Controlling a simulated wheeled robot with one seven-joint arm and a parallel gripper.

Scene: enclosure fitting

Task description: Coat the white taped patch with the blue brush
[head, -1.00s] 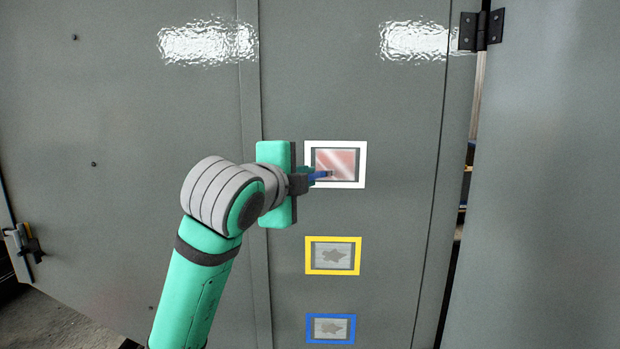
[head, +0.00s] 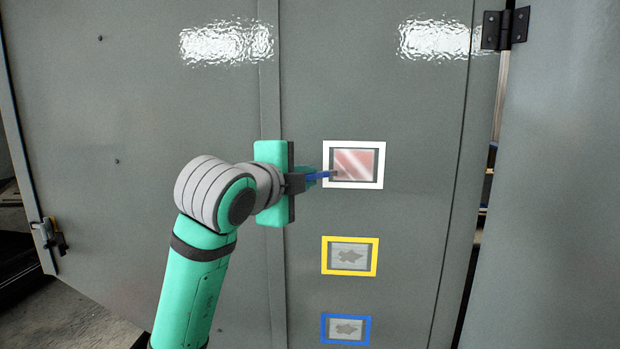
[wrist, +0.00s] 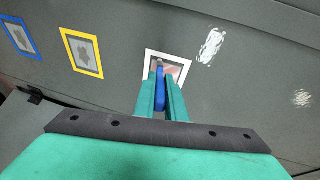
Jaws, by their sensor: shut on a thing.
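The white taped patch (head: 362,163) is on the grey panel in the head view, a white frame around a glossy reddish area. It also shows in the wrist view (wrist: 183,61), partly hidden behind my fingers. My gripper (head: 308,178) is shut on the blue brush (head: 322,175). I cannot tell whether the tip touches the surface. In the wrist view the brush (wrist: 160,88) lies between my two green fingers, its tip over the patch.
A yellow taped patch (head: 350,240) and a blue taped patch (head: 346,317) sit below, each with a dark grey blotch inside. A black hinge (head: 505,28) and a door gap are at the right. A latch (head: 48,236) is at the far left.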

